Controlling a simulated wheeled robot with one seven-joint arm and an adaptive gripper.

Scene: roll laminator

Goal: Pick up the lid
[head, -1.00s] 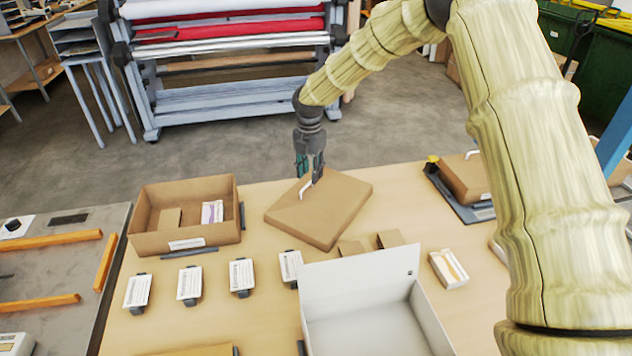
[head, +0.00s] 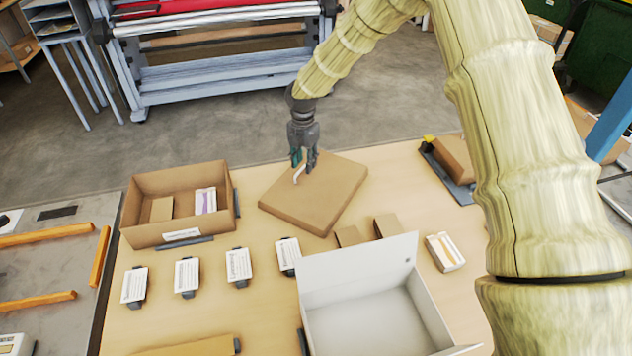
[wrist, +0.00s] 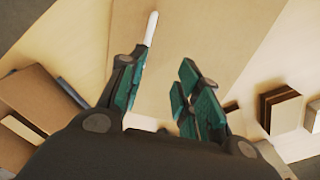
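The lid is a flat brown cardboard piece (head: 325,200) with a thin white handle (head: 299,174), lying at an angle on the table behind the white box. In the wrist view the lid (wrist: 200,40) fills the upper middle. My gripper (head: 304,167) is over the lid's far left part, close to the handle. In the wrist view my gripper (wrist: 163,72) has its two teal-padded fingers apart. The handle (wrist: 151,28) shows beyond the left finger, which partly hides it. I cannot tell whether a finger touches it.
A brown open box (head: 228,215) with small items stands left of the lid. A white open box (head: 375,315) stands in front, with small brown blocks (head: 387,226) between. Several white-labelled items (head: 187,277) line the front left. A dark tray (head: 455,182) is at right.

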